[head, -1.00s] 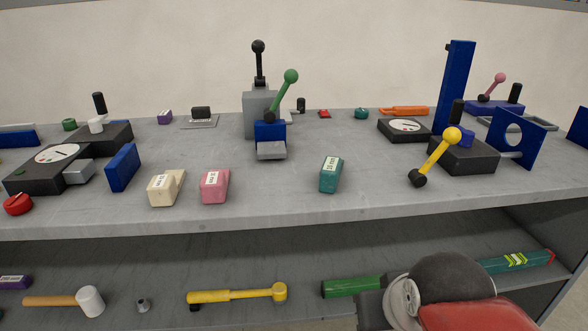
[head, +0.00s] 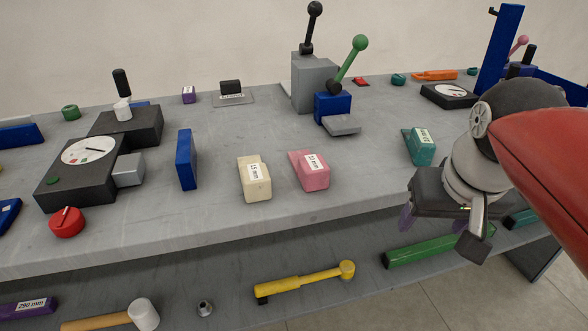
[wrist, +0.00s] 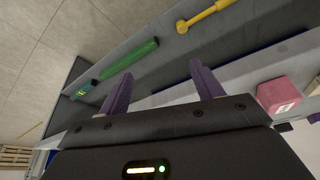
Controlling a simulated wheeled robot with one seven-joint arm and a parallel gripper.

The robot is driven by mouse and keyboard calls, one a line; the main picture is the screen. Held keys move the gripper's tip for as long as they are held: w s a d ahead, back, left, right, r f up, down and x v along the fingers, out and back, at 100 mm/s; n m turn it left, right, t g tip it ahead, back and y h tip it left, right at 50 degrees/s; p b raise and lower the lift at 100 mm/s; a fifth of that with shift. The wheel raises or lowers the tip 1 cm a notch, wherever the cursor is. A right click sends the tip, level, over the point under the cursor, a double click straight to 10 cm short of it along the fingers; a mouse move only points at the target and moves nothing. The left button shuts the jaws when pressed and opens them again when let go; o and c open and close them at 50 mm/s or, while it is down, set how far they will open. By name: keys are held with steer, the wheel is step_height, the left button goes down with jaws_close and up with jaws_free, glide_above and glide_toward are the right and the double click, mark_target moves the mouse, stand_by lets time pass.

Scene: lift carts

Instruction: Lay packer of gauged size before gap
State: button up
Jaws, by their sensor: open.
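Three packers stand along the bench front: a cream one (head: 254,183) labelled 15 mm, a pink one (head: 309,174) and a teal one (head: 420,148). The pink and teal labels are too small to read surely. A black dial block (head: 80,180) with a grey jaw (head: 128,171) stands at left, with an open gap between the jaw and an upright blue plate (head: 186,160). My gripper (head: 440,232) is open and empty, off the bench's front edge below the teal packer. In the wrist view its purple fingers (wrist: 163,88) are apart, with the pink packer (wrist: 282,96) to their right.
A blue clamp with a green lever (head: 348,66) stands behind the packers. A red knob (head: 67,222) sits before the dial block. The lower shelf holds a yellow wrench (head: 305,283), a green bar (head: 440,244) and a mallet (head: 143,314). Bench before the blue plate is bare.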

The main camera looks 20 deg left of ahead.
steer(key=w+a+r+n, duration=0.1)
steer(key=w+a+r, duration=0.1)
steer(key=a, duration=0.1)
steer(key=w+a+r+g, duration=0.1)
steer(key=w+a+r, duration=0.1)
steer(key=a, duration=0.2)
steer(key=w+a+r+n+g, duration=0.1)
steer(key=w+a+r, duration=0.1)
steer(key=w+a, duration=0.1)
steer(key=shift+a+r+n, duration=0.25)
steer(key=shift+a+n, duration=0.05)
steer(key=shift+a, duration=0.35)
steer(key=r+n+g, duration=0.2)
glide_above(311, 158)
steer(key=shift+w+d+f, duration=0.1)
steer(key=shift+w+d, duration=0.15)
steer(key=shift+w, duration=0.2)
steer(key=shift+a+f+h, duration=0.25)
steer(key=shift+h, duration=0.05)
steer(key=shift+f+b, duration=0.4)
steer(key=shift+f, duration=0.1)
steer(key=shift+s+f+b, duration=0.2)
steer(key=shift+f+b, duration=0.2)
steer(key=shift+f, duration=1.15)
steer(key=shift+s+f+b, duration=0.2)
steer(key=shift+f+b, duration=0.2)
steer(key=shift+f, duration=1.15)
steer(key=shift+c, duration=0.4)
steer(key=c, duration=1)
steer(key=shift+c, duration=0.2)
